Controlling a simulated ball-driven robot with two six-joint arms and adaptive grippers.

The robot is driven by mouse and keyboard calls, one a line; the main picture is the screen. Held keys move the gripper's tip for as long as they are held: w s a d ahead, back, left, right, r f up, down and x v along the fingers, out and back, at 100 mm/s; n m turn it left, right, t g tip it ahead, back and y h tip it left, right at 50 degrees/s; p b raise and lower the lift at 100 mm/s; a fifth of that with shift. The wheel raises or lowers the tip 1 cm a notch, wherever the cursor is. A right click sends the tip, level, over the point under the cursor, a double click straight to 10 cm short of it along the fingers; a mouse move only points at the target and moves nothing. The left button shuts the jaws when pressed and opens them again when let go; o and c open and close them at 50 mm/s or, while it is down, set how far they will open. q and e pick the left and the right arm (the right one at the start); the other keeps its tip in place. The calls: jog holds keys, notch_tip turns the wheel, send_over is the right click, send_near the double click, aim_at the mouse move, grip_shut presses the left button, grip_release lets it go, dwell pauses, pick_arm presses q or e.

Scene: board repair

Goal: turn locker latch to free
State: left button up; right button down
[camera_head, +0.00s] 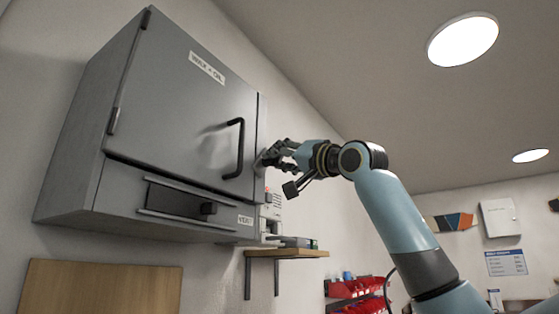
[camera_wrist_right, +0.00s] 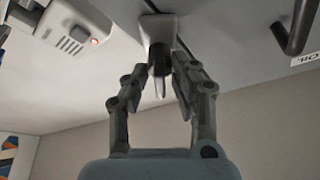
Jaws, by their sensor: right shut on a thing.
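The grey wall locker (camera_head: 180,100) has its door shut, with a black bar handle (camera_head: 237,148) near the door's right edge. The handle also shows at the top right of the right wrist view (camera_wrist_right: 292,28). The locker latch (camera_wrist_right: 157,40) is a small pale plate with a dark knob and a thin lever hanging down between my fingers. My right gripper (camera_head: 268,158) is at the locker's right edge, beside the handle. In the right wrist view my right gripper (camera_wrist_right: 160,75) is shut on the latch. In the head view the gripper hides most of the latch. My left gripper is out of view.
A wooden shelf (camera_head: 290,253) on brackets sits below and right of the locker. A white device with a red light (camera_wrist_right: 75,32) is on the wall close by. Red bins (camera_head: 355,287) stand lower right. A wooden board (camera_head: 100,288) is below the locker.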

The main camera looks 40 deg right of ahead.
jog(key=n+y, duration=0.1)
jog(key=n, duration=0.2)
jog(key=n+y+p, duration=0.1)
jog(key=n, duration=0.2)
jog(key=shift+d+y, duration=0.1)
jog(key=shift+y, duration=0.3)
jog(key=shift+n+y+p, duration=0.4)
jog(key=shift+n+y, duration=0.5)
jog(key=shift+n, duration=0.8)
jog(key=shift+n+g, duration=0.3)
jog(key=shift+g, duration=0.1)
jog(key=c, duration=1.4)
grip_release()
jog(key=shift+w, duration=0.1)
jog(key=v, duration=0.7)
jog(key=shift+f, duration=0.25)
jog(key=shift+s, duration=0.25)
